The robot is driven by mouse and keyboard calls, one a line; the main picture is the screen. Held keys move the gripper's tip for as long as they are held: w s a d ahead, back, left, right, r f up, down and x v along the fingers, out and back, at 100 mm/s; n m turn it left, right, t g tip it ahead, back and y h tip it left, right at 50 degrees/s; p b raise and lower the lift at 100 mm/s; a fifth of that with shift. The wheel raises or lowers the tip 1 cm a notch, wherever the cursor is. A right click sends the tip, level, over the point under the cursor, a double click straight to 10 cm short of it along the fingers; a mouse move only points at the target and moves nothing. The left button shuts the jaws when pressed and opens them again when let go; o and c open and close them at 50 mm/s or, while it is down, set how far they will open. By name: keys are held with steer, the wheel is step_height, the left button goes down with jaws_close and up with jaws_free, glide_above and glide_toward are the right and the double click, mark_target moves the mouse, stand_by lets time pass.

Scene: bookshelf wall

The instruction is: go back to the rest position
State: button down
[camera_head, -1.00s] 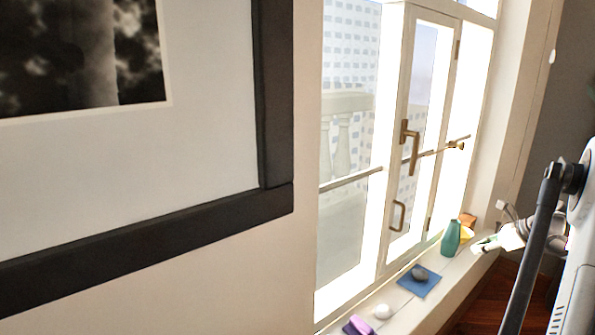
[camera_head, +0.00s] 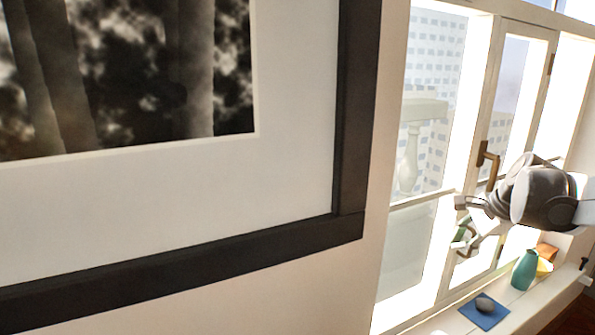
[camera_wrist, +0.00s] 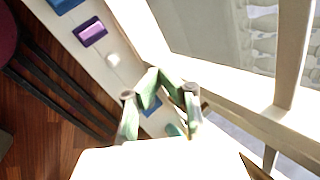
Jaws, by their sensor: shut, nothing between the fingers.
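My gripper (camera_head: 464,236) is in the right part of the head view, raised in front of the bright window and above the sill. Its fingers point left and down, and it holds nothing. In the wrist view my gripper (camera_wrist: 160,78) shows with its green-tinted fingers closed together, with the sill behind them. The small items on the sill lie apart from the fingers in the head view.
The sill (camera_head: 532,299) bears a teal vase (camera_head: 525,270), a yellow bowl (camera_head: 544,267), an orange-brown block (camera_head: 546,251) and a dark stone (camera_head: 485,305) on a blue cloth (camera_head: 472,313). A framed picture (camera_head: 290,150) hangs left.

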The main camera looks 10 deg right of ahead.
steer(key=s+a+r+n+h+p, duration=0.1)
steer(key=s+a+r+n, duration=0.1)
steer(key=s+a+n, duration=0.45)
steer(key=s+a+r+n+p, duration=0.1)
steer(key=s+a+r+n, duration=0.15)
steer(key=a, duration=0.75)
steer(key=s+a+f+n+t+p, duration=0.1)
steer(key=s+a+f+n+p, duration=0.1)
steer(key=s+a+n, duration=0.6)
steer(key=s+a+f, duration=0.1)
steer(key=s, duration=0.2)
steer(key=shift+a+n+h, duration=0.3)
steer(key=shift+n, duration=0.1)
